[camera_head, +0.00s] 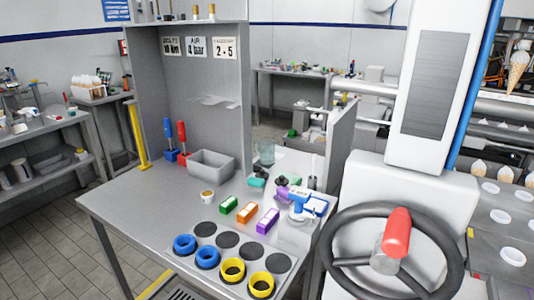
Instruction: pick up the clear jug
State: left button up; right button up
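A clear jug, pale blue and see-through (266,153), stands towards the back right of the grey workbench (140,212), near its open back edge. Small teal and dark items (257,181) sit just in front of it and hide its lower part. I cannot make out its handle or whether anything is in it. Neither of my grippers shows in this view.
A grey bin (211,164) stands left of the jug. Green (229,205), orange (247,212) and purple (268,219) blocks, a small cup (207,196) and a blue-and-white tool (300,203) lie in front. Blue and yellow rings line the front. A dark handwheel (392,251) stands right.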

aim_at(267, 147)
jog(key=i+j+u, duration=0.3)
jog(key=j+u, duration=0.15)
jog(key=j, duration=0.3)
jog(key=i+j+u, duration=0.5)
jog(key=j, duration=0.2)
jog(key=i+j+u, duration=0.75)
jog(key=i+u, duration=0.15)
jog(key=i, duration=0.15)
jog(key=i+z, duration=0.15)
jog(key=i, duration=0.4)
jog(key=i+j+z, duration=0.1)
jog(key=i, duration=0.45)
jog(key=i+j+z, duration=0.15)
jog(key=i, duration=0.35)
jog(key=i+l+z, duration=0.15)
jog(key=i+z, duration=0.15)
jog(key=z, duration=0.15)
jog(key=i+z, duration=0.3)
jog(key=z, duration=0.15)
jog(key=i+z, duration=0.35)
jog(key=z, duration=0.15)
jog(key=i+j+z, duration=0.2)
jog(key=z, duration=0.25)
jog(key=i+l+z, duration=0.1)
jog(key=i+z, duration=0.8)
jog(key=i+j+z, duration=0.15)
jog(key=z, duration=0.25)
jog(key=i+j+z, duration=0.45)
jog(key=i+l, duration=0.05)
jog(key=l, duration=0.05)
